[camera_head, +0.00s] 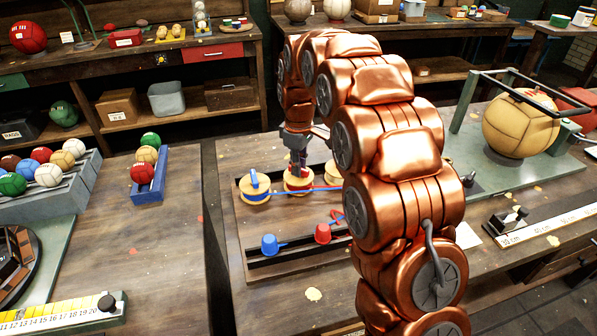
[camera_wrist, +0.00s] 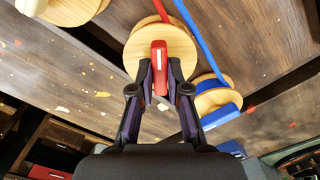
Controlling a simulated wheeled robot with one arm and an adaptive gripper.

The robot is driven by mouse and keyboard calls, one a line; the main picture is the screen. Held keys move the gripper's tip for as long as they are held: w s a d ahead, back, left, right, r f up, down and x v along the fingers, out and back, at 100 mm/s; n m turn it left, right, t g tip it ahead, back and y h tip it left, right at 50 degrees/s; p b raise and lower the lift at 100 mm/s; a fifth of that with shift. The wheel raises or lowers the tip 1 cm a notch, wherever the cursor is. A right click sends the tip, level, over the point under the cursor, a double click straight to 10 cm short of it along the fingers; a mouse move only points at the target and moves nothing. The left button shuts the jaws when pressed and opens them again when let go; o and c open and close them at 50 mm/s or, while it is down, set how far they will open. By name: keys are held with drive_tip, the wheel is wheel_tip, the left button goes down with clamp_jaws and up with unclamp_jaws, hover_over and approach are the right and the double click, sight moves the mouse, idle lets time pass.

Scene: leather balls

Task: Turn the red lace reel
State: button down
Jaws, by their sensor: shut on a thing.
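The red lace reel (camera_head: 299,188) is a round pale wooden reel with red lace and a red upright grip bar. It stands on the wooden board in the head view, between two other reels. In the wrist view I see the wooden top of the red reel (camera_wrist: 143,48) and its red bar (camera_wrist: 159,56). My gripper (camera_head: 297,168) comes down on it from above. In the wrist view its fingers (camera_wrist: 160,78) are closed on either side of the red bar. The red reel's far side is partly hidden by my gripper.
The blue reel (camera_head: 255,195) stands to the left, and a third reel (camera_head: 333,172) to the right, partly behind my arm. Blue and red laces cross the board (camera_head: 290,220).

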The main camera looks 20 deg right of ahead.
drive_tip(key=m+b, duration=0.2)
drive_tip(key=m, duration=0.1)
drive_tip(key=shift+f+m, duration=0.15)
drive_tip(key=shift+m, duration=0.15)
drive_tip(key=shift+m+b, duration=0.7)
drive_tip(key=shift+m, duration=1)
drive_tip(key=c, duration=1.1)
unclamp_jaws()
drive_tip(key=shift+c, duration=0.2)
drive_tip(key=shift+r, duration=0.2)
wheel_tip(320, 180, up, 12)
